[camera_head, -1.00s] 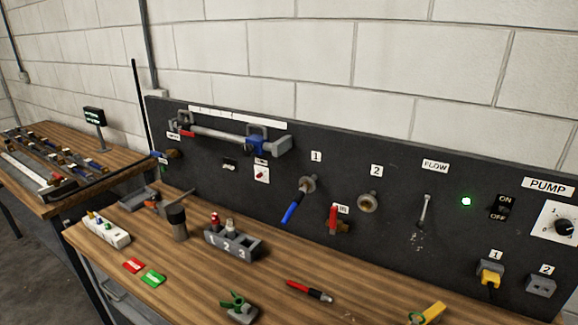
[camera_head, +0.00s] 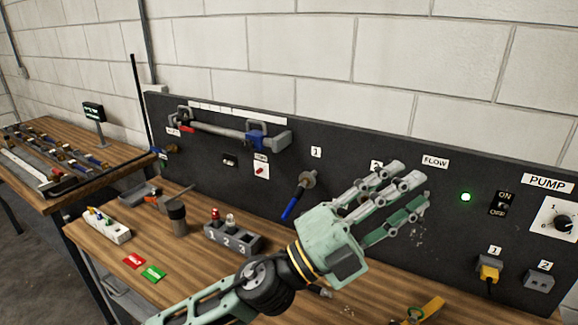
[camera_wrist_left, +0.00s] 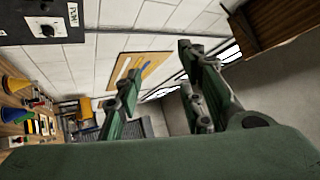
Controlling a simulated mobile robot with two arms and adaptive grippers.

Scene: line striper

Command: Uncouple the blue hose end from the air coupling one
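The blue hose end (camera_head: 292,207) hangs tilted down from air coupling one (camera_head: 307,180), a round metal fitting on the black panel under the label 1. The two are joined. My left gripper (camera_head: 408,192) is open and empty, with its fingers spread, in front of the panel to the right of the hose end. It does not touch the hose end. It hides coupling two and the red-handled valve. In the left wrist view the open fingers (camera_wrist_left: 158,90) have nothing between them; neither hose nor coupling shows there. My right gripper is not in view.
The black panel (camera_head: 215,180) stands behind the wooden bench (camera_head: 200,275). A grey numbered block (camera_head: 233,240) stands on the bench below the hose end. A yellow plug (camera_head: 489,272) sits in a socket at the right. A yellow-handled tool (camera_head: 425,309) lies at the front right.

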